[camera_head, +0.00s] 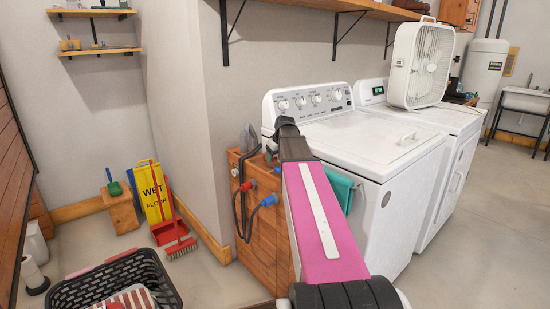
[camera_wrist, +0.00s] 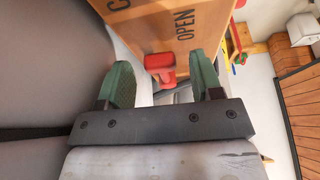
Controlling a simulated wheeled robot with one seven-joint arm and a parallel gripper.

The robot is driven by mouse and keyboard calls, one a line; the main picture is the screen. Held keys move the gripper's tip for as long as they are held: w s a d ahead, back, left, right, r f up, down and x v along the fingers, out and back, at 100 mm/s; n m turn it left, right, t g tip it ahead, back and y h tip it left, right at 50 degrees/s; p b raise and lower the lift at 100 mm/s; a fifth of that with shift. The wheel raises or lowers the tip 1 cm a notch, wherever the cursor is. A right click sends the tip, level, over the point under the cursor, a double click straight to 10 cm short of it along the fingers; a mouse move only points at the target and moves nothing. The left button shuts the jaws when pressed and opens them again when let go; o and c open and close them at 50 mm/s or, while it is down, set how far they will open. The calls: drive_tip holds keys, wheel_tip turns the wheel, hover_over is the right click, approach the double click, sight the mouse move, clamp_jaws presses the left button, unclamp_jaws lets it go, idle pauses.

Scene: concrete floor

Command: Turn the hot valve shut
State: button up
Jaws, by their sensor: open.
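The red valve handle (camera_wrist: 160,64) shows in the wrist view in front of a wooden panel printed with "OPEN" and a partly cut-off letter C. My gripper (camera_wrist: 163,75) is open, with one green fingertip on each side of the red handle. I see no firm contact, and the depth between them is hard to judge. In the head view, red fittings (camera_head: 246,186) and a blue fitting (camera_head: 268,201) with dark hoses are on the wooden box beside the washer. My arm reaches toward this box, and the fingers are not clearly visible there.
A white washer (camera_head: 385,190) stands right of the wooden box (camera_head: 263,235), with a white box fan (camera_head: 422,65) farther back. A black basket (camera_head: 150,268), a yellow wet-floor sign (camera_head: 153,192) and a red broom (camera_head: 180,248) are on the left. Some bare floor lies between.

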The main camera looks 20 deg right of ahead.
drive_tip(key=shift+f, duration=0.15)
drive_tip(key=shift+c, duration=0.3)
clamp_jaws()
